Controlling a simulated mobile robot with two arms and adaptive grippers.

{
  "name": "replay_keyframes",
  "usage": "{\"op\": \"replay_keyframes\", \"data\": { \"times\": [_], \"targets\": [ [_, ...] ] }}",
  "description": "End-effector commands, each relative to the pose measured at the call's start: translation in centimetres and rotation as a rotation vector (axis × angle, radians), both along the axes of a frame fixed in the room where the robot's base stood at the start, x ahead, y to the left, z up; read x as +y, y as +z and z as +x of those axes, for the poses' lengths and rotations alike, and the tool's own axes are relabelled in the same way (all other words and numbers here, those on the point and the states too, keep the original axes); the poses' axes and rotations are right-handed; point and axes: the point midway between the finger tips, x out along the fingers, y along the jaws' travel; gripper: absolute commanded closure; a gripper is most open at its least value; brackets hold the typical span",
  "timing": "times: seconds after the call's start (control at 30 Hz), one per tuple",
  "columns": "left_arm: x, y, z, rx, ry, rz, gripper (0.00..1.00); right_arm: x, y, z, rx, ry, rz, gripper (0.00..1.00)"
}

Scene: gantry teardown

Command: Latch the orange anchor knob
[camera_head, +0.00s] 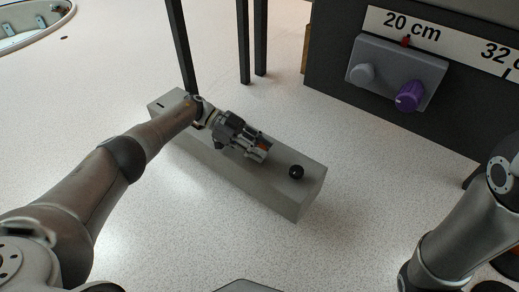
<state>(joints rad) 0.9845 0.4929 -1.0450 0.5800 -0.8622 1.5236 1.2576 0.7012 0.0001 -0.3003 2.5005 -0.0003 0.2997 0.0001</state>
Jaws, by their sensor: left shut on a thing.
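The orange anchor knob (264,146) shows as a small orange patch between the fingers of my left gripper (258,149). The gripper is shut on it and hides most of it, so I cannot tell which way the knob is turned. It is at the top of a long grey block (225,165) on the floor. My left arm reaches over the block from the left. My right arm is at the right edge, and its gripper is not in view.
A black ball knob (296,172) stands on the block, right of my left gripper. A dark panel at the upper right carries a scale strip (450,38) and a grey plate (386,74) with a purple knob (409,96). Dark posts (181,45) stand behind the block. Speckled floor (365,180) is clear between block and panel.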

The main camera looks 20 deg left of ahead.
Motion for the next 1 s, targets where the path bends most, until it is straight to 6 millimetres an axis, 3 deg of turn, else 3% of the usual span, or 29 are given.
{"op": "replay_keyframes", "data": {
  "times": [0.27,0.3,0.47,0.77,1.0],
  "targets": [
    [-0.1,-0.1,0.0,-0.002,-0.002,0.001,0.95,0.0,0.0,0.0,-0.001,0.0,0.0,0.42],
    [-0.1,-0.1,0.0,-0.002,-0.002,0.001,0.68,0.0,0.0,0.0,-0.001,0.0,0.0,0.42],
    [-0.1,0.0,0.0,-0.001,-0.001,0.001,0.49,0.0,0.0,0.0,-0.001,0.0,0.0,0.42],
    [0.1,0.0,0.0,0.0,0.0,0.001,0.49,0.0,0.0,0.2,0.005,0.0,0.001,0.42],
    [2.8,1.2,0.4,-0.001,0.004,0.002,0.49,0.0,0.0,0.1,0.003,0.0,0.0,0.42]
  ]
}}
